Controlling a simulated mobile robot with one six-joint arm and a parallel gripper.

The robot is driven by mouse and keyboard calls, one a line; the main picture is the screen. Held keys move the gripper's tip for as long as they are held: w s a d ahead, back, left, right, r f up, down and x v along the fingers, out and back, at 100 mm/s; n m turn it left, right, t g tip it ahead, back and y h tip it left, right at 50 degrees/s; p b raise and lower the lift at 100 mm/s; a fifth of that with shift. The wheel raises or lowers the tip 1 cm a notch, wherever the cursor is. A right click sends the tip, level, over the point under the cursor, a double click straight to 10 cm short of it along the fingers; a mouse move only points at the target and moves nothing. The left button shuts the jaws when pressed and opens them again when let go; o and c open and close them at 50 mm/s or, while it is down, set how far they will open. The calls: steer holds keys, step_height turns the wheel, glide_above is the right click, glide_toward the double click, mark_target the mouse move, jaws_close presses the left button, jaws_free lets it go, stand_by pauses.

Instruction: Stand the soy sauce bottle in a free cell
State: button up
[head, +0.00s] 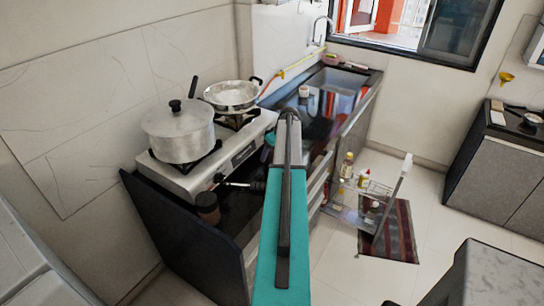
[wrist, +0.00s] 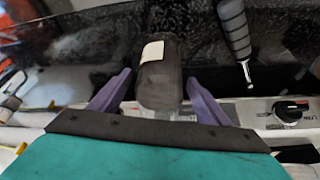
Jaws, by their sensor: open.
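A dark bottle (wrist: 160,88) with a white label, which I take to be the soy sauce bottle, is in the middle of the wrist view. My gripper (wrist: 160,76) is open, with one purple finger on each side of the bottle. Small gaps show between fingers and bottle. In the head view my teal arm hides the gripper. A dark brown object (head: 207,207) stands on the dark counter by the stove there; I cannot tell if it is the same bottle. A wire rack (head: 343,213) with several bottles is right of the arm; its cells are too small to make out.
A lidded pot (head: 178,130) and a pan (head: 231,95) stand on the stove (head: 205,172). A grey-handled tool (wrist: 235,35) and a stove knob (wrist: 291,109) are right of the bottle. A sink (head: 342,80) is at the back. A striped mat (head: 400,240) lies on the floor.

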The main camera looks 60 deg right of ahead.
stand_by(0.5)
steer(key=c, duration=1.7)
steer(key=shift+r, duration=0.2)
steer(key=shift+c, duration=0.2)
steer(key=shift+r+b, duration=0.95)
steer(key=shift+r, duration=0.1)
steer(key=s+r+b, duration=0.2)
steer(key=s+b, duration=0.3)
steer(key=s, duration=1.1)
steer(key=shift+a+r+b, duration=0.15)
steer(key=shift+r+b, duration=0.15)
steer(key=shift+b, duration=0.05)
